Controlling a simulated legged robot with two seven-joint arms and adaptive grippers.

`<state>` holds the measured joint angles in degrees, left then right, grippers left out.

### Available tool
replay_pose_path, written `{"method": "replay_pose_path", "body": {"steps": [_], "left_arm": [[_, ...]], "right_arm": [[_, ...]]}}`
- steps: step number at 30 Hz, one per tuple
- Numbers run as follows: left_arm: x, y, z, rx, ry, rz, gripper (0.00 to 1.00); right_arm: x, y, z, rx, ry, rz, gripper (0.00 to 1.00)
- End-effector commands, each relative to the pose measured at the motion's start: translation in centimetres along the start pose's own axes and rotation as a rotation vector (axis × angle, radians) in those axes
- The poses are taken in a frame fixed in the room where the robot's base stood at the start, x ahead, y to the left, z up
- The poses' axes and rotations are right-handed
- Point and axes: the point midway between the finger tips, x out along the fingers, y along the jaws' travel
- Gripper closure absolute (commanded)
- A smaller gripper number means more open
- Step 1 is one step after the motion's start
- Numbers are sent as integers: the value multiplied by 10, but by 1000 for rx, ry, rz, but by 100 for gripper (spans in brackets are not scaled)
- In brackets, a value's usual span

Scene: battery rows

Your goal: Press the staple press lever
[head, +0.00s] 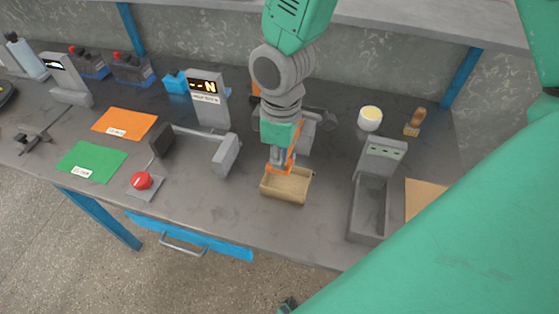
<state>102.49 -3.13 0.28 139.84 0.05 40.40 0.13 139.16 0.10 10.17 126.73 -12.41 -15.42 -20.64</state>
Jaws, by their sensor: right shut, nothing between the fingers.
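My right gripper (281,170) points down with its orange fingers shut and empty. Its fingertips are over or just inside a small open tan box (286,186) near the front middle of the bench; I cannot tell whether they touch it. Behind the gripper is a grey device with a dark, arm-like part (322,116). It may be the staple press and its lever, but my wrist hides much of it, so I cannot be sure.
On the grey bench (320,225), a grey fixture with a trough (369,205) stands right of the box. A clamp-like fixture (225,155), a red button (141,180) and green and orange mats lie left. A cup (370,117) and wooden-handled stamp (415,122) stand behind.

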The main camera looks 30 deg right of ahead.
Motion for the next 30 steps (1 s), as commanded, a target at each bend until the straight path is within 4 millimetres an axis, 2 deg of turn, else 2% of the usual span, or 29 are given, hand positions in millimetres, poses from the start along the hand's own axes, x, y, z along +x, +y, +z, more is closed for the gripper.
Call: {"method": "replay_pose_path", "body": {"steps": [3,9,15,30], "left_arm": [[0,0,0,0,0,0,60],[-1,0,0,0,0,0,60],[-2,0,0,0,0,0,60],[-2,0,0,0,0,0,60]], "right_arm": [[-25,-2,-1,0,3,1,100],[-49,-3,0,1,1,0,100],[-55,-4,0,0,-1,-1,100],[-54,-4,0,0,0,-1,100]]}}
